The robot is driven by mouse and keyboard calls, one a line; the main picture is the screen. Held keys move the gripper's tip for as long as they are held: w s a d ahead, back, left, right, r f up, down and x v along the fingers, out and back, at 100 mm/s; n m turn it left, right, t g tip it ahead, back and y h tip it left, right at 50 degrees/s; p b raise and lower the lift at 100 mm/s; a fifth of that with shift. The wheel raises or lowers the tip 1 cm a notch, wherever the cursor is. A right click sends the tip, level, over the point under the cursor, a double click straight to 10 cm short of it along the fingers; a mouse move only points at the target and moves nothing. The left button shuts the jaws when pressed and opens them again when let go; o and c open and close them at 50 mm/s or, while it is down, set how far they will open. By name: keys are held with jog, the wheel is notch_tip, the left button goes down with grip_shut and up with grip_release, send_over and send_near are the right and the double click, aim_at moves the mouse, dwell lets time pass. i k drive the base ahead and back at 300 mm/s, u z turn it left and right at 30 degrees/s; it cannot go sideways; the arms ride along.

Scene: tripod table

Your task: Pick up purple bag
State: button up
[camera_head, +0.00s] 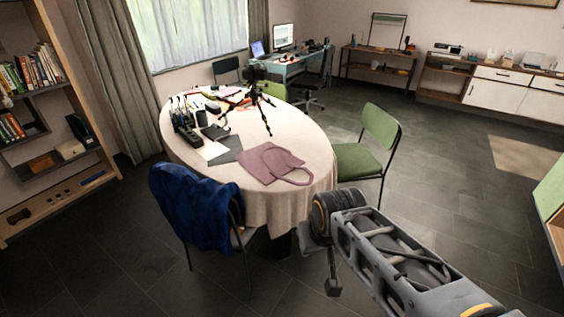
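The purple bag (268,162) lies flat on the near right part of an oval table (309,145) with a pale cloth. Its handle loop reaches toward the table's right edge. My arm comes in from the lower right, and its end, my gripper (322,270), is in front of the table's near right side, apart from the bag. The fingers are small and partly hidden by the wrist, so I cannot tell whether they are open or shut.
Dark sheets and a white paper (214,150) lie left of the bag. A small black tripod (259,105) stands behind it. A chair with a blue jacket (195,203) is at the near left, a green chair (369,150) at the right. Floor on the right is clear.

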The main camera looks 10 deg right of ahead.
aim_at(269, 162)
jog(key=z, duration=0.45)
jog(key=i, duration=1.3)
jog(key=u, duration=0.5)
